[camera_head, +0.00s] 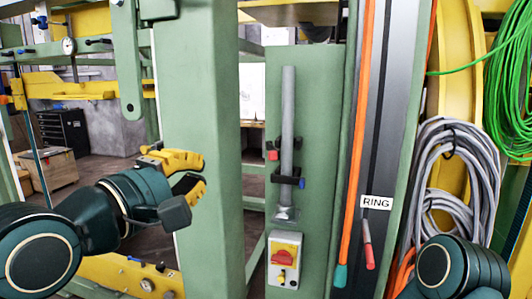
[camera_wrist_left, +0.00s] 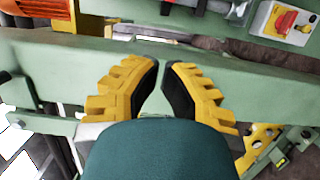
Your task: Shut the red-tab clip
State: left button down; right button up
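The red-tab clip (camera_head: 272,149) is a black clip with a red tab on the left of a vertical grey pole (camera_head: 288,120), on a green panel. It is too small to tell whether it is open or shut. My left gripper (camera_head: 203,174) has yellow fingers and is in front of a broad green post, left of the pole and apart from the clip. In the left wrist view its fingers (camera_wrist_left: 161,64) have a narrow gap between the tips and hold nothing. My right gripper is out of view; part of my right arm shows at the lower right.
A blue-tab clip (camera_head: 290,180) sits lower on the pole. A red switch on a yellow box (camera_head: 284,259) is below. The green post (camera_head: 205,90) stands between the gripper and panel. An orange bar (camera_head: 357,130) and cable coils (camera_head: 455,160) are to the right.

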pick_arm(q)
send_near(270, 146)
jog(key=w+a, duration=0.2)
jog(key=d+p, duration=0.1)
jog(key=d, duration=0.1)
jog(key=w+d, duration=0.1)
jog(key=d, duration=0.1)
jog(key=shift+w+p, duration=0.2)
jog(key=shift+p, duration=0.2)
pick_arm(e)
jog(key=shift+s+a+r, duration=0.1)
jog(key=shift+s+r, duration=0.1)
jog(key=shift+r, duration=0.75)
pick_arm(q)
jog(key=shift+d, duration=0.1)
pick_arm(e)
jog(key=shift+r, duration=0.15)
